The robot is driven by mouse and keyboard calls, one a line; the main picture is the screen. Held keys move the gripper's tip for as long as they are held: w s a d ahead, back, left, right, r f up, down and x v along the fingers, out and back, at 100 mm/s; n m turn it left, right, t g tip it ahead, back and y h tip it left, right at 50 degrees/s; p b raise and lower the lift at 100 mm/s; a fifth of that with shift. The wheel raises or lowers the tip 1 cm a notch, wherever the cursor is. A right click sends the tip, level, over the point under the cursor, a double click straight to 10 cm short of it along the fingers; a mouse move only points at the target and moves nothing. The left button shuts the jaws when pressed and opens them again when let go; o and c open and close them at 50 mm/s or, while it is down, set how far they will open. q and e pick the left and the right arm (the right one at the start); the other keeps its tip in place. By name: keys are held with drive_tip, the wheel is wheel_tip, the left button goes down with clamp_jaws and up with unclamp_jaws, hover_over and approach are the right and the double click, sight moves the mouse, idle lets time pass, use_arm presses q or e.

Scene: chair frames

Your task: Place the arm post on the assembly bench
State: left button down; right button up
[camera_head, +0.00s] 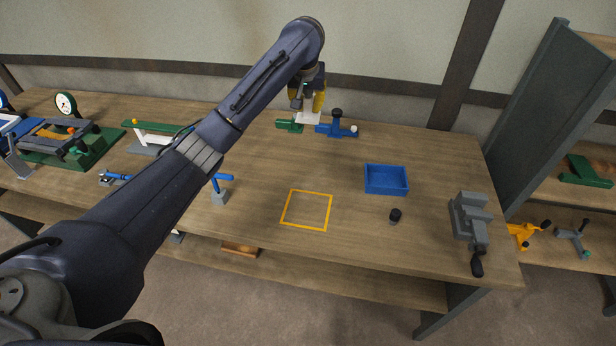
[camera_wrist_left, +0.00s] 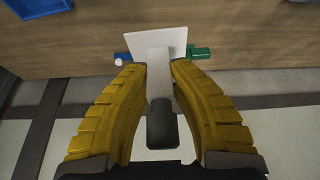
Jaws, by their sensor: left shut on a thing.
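My left gripper (camera_head: 311,99) is at the back of the wooden assembly bench (camera_head: 260,180). Its yellow fingers (camera_wrist_left: 160,85) are shut on a pale post with a dark end (camera_wrist_left: 162,122), which I take to be the arm post. A white plate (camera_wrist_left: 172,40) shows at the post's far end, and its white part (camera_head: 308,118) shows below the fingers in the head view. I cannot tell whether the plate touches the bench. The fingers hide part of the post. My right gripper is not in view.
A green piece (camera_head: 290,126) and a blue piece with a dark knob (camera_head: 337,126) flank the post. A yellow outlined square (camera_head: 283,211) is empty.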

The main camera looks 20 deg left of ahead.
sight(308, 92)
use_arm(q)
drive_tip(key=r, duration=0.1)
drive_tip(key=s+r, duration=0.1)
drive_tip(key=r, duration=0.1)
drive_tip(key=shift+d+r+m, duration=0.15)
drive_tip(key=shift+r+m, duration=0.05)
drive_tip(key=shift+m, duration=0.2)
drive_tip(key=shift+s+d+r+m+h, duration=0.15)
drive_tip(key=shift+s+d, duration=0.25)
drive_tip(key=shift+s, duration=0.1)
drive_tip(key=shift+s+d+r+m+h, duration=0.15)
drive_tip(key=shift+s+d, duration=0.2)
drive_tip(key=shift+s, duration=0.15)
drive_tip(key=s+d+f, duration=0.5)
drive_tip(key=s+d, duration=0.1)
drive_tip(key=s, duration=0.5)
wheel_tip(308, 92, down, 20)
drive_tip(key=shift+s+a+f, duration=0.1)
drive_tip(key=c, duration=1.3)
unclamp_jaws()
drive_tip(key=shift+f, duration=0.1)
drive_tip(key=shift+o, duration=0.2)
